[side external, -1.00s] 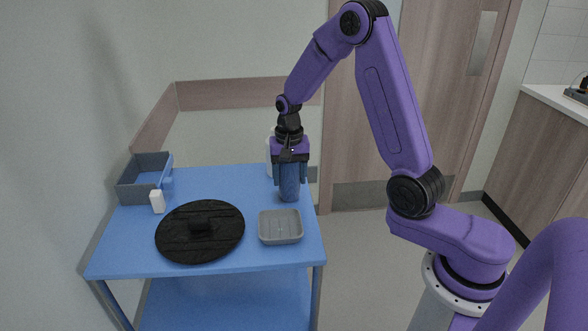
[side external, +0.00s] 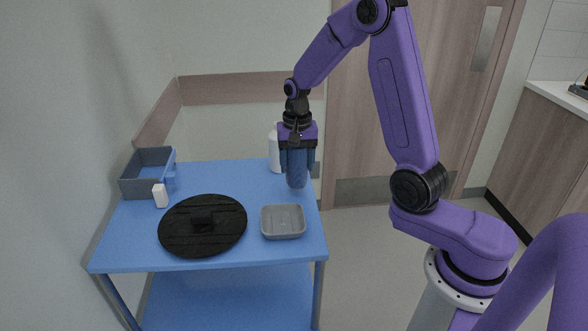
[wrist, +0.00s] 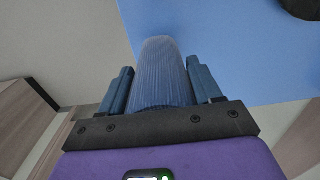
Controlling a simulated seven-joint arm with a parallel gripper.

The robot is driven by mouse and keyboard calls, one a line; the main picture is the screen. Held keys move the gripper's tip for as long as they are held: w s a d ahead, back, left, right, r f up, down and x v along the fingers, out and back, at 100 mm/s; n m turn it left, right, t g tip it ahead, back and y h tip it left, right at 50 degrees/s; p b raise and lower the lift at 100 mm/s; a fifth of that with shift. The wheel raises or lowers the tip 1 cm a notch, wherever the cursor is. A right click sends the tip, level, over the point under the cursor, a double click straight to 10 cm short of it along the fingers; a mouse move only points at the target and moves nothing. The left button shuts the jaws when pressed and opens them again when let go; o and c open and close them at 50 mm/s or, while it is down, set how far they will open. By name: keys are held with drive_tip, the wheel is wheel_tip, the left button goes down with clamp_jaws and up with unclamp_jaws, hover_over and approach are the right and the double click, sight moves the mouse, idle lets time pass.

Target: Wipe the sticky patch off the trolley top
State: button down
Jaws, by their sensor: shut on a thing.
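My gripper (side external: 297,172) points down over the back right of the blue trolley top (side external: 225,177). It is shut on a blue, finely ribbed, roughly cylindrical thing (side external: 297,182). In the wrist view, this ribbed thing (wrist: 160,80) sits between the two blue fingers and extends past their tips. Its lower end looks close to the trolley top near the right edge; I cannot tell whether it touches. I cannot make out a sticky patch on the visible blue surface; parts are hidden under other objects.
A white bottle (side external: 274,152) stands just left of my gripper. A grey shallow dish (side external: 284,222) is at the front right. A grey-blue bin (side external: 147,174) and small white block (side external: 160,195) stand back left.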

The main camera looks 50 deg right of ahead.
drive_tip(key=shift+r, duration=2.7)
